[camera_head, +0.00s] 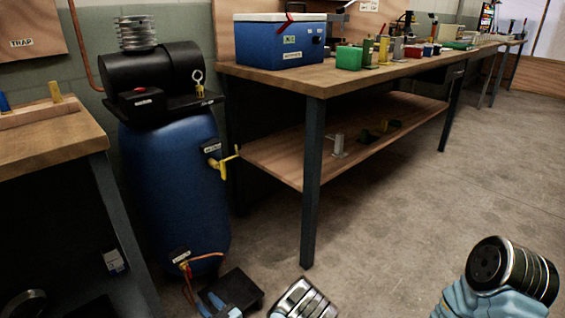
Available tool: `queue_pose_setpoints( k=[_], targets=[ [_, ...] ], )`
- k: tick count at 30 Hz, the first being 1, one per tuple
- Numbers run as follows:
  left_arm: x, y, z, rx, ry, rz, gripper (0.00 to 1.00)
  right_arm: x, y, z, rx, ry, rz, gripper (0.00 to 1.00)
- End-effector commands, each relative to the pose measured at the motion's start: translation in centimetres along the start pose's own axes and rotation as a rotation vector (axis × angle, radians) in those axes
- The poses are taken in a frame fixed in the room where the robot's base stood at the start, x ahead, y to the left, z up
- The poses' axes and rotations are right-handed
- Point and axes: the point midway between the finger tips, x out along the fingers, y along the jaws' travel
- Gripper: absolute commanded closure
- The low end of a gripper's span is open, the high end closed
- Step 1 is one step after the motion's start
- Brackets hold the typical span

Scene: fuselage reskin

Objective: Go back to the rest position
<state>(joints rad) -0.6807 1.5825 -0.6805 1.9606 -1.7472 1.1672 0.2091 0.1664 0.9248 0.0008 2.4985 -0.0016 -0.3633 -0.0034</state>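My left gripper (226,297) shows only in part at the bottom edge, left of centre, as a dark block with blue parts. It is low in front of the blue tank, and I cannot see whether its fingers are apart. I see nothing held in it. A silver joint of my arm is just right of it. A rounded silver and black joint with light blue parts, mine, is at the bottom right. My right gripper is not in view.
A blue compressor tank (172,190) stands between a wooden bench (50,140) at left and a long workbench (340,80). The workbench carries a blue cooler box (268,45) and several small items. Its lower shelf (290,162) holds some parts. The concrete floor (420,215) at right is clear.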

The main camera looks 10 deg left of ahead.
Motion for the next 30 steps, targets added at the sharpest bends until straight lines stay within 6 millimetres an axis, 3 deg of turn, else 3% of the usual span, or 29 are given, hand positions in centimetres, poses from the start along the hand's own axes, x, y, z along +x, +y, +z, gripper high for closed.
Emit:
queue_pose_setpoints(
  k=[2,5,8,9,11,12,14,15,18,21,24,30],
  targets=[
    [-0.1,2.9,-1.3,-0.016,0.076,0.106,0.64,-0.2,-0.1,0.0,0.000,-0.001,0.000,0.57],
    [-1.7,8.7,-4.3,-0.066,0.249,0.339,0.64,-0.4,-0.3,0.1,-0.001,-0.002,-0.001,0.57],
    [-6.5,14.9,-8.1,-0.167,0.486,0.651,0.64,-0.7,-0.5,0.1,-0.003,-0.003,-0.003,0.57],
    [-9.2,16.8,-9.3,-0.224,0.585,0.783,0.64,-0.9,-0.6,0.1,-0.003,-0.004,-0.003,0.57],
    [-13.9,18.6,-10.8,-0.336,0.737,0.989,0.64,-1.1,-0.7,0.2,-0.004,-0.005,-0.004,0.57],
    [-17.4,18.9,-11.5,-0.430,0.840,1.132,0.64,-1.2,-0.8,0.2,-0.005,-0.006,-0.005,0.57],
    [-22.4,17.8,-11.7,-0.614,0.986,1.350,0.64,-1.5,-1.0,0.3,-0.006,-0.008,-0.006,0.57],
    [-25.2,16.2,-11.2,-0.763,1.070,1.489,0.64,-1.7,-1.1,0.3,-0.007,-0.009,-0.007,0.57],
    [-28.2,11.4,-9.3,-1.142,1.174,1.746,0.64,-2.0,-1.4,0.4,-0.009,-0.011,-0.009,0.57],
    [-27.6,8.2,-7.2,-1.466,1.169,1.883,0.64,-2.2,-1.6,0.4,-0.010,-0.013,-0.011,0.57],
    [-26.3,6.7,-5.9,-1.678,1.122,1.940,0.64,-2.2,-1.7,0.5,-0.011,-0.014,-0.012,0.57],
    [-25.3,6.2,-5.3,-1.793,1.082,1.959,0.64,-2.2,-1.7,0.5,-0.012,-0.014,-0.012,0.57]
  ],
)
